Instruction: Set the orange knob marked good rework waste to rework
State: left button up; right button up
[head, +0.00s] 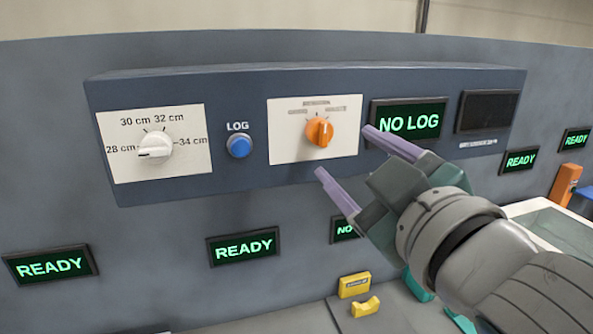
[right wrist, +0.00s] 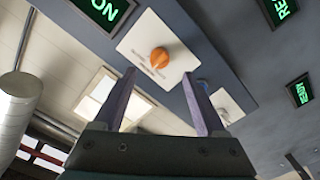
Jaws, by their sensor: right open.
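The orange knob (head: 319,132) sits on a white plate (head: 288,143) on the blue-grey control panel. Small labels arch above it, too small to read surely; which one it points at I cannot tell. In the right wrist view the knob (right wrist: 159,58) shows beyond the fingertips, roughly between them. My right gripper (head: 343,151) is open and empty, with its two purple fingers spread to the lower right of the knob, apart from it. The fingers (right wrist: 159,77) also show in the right wrist view. My left gripper is in neither view.
Left of the knob are a blue LOG button (head: 239,146) and a white knob (head: 154,148) with centimetre marks. A NO LOG display (head: 408,121) is right of it, close behind my right gripper. READY displays (head: 243,246) and a yellow block (head: 354,285) are below.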

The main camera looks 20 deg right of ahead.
jog(key=shift+s, duration=1.35)
jog(key=s+d+f+m+g+h, duration=0.1)
jog(key=s+d+f+m+g, duration=0.15)
jog(key=s+f+g, duration=0.35)
jog(key=s+d+f+m+g, duration=0.2)
jog(key=s+f+m+g, duration=0.25)
jog(key=s+f, duration=0.4)
jog(key=s+a+g, duration=0.2)
jog(key=s+g, duration=0.2)
jog(key=s, duration=0.4)
notch_tip(320, 180, up, 20)
jog(key=p, duration=2.1)
jog(key=shift+w+d+r+n+y, duration=0.15)
jog(key=shift+r+n+y, duration=0.15)
jog(key=shift+n, duration=0.1)
jog(key=shift+f, duration=0.1)
